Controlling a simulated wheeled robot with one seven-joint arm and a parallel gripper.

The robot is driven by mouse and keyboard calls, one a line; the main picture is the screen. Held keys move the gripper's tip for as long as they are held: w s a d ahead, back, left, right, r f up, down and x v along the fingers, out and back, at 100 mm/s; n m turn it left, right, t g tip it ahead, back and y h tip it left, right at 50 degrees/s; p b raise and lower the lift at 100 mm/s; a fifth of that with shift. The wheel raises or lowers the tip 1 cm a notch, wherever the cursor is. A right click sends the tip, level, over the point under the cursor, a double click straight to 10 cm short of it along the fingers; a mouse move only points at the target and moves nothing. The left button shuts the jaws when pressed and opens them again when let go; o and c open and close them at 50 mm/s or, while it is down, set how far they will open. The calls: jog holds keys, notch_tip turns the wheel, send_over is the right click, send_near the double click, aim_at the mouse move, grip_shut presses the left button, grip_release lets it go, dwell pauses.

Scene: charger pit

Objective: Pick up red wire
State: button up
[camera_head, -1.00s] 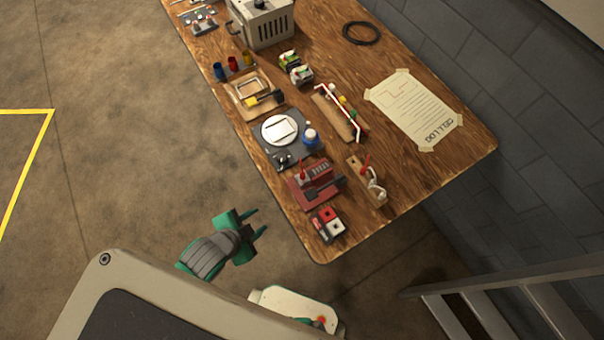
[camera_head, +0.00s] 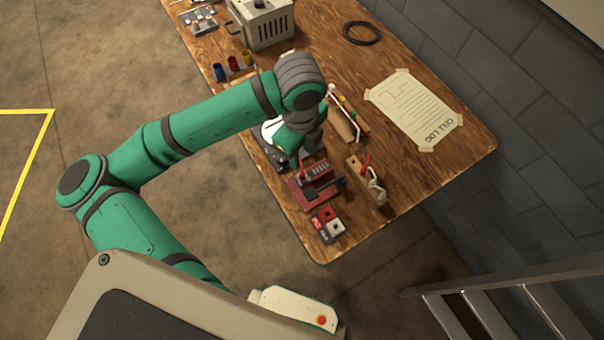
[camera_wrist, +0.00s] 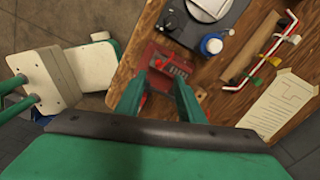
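A thin red piece that looks like the red wire (camera_head: 302,169) stands up at the left end of a dark red fixture (camera_head: 317,185) near the table's front corner. In the wrist view red also shows on that fixture (camera_wrist: 164,64), just beyond my fingertips. Another thin red piece (camera_head: 366,162) rises from a wooden block (camera_head: 356,172) with a white hook; I cannot tell which is meant. My gripper (camera_wrist: 160,80) is open, with its two green fingers spread and nothing visibly held. In the head view my arm's end hides its fingertips, close above the fixture.
A red, white and black block (camera_head: 328,225) sits near the corner. A blue bottle (camera_wrist: 212,44) and a board with a red and white tube (camera_wrist: 265,50) stand close by. A taped paper sheet (camera_head: 414,110) lies at right. A ladder (camera_head: 500,310) leans at lower right.

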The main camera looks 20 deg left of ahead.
aim_at(302, 173)
jog(key=f, duration=1)
jog(key=shift+s+d+f, duration=0.1)
jog(key=shift+d, duration=0.1)
grip_shut()
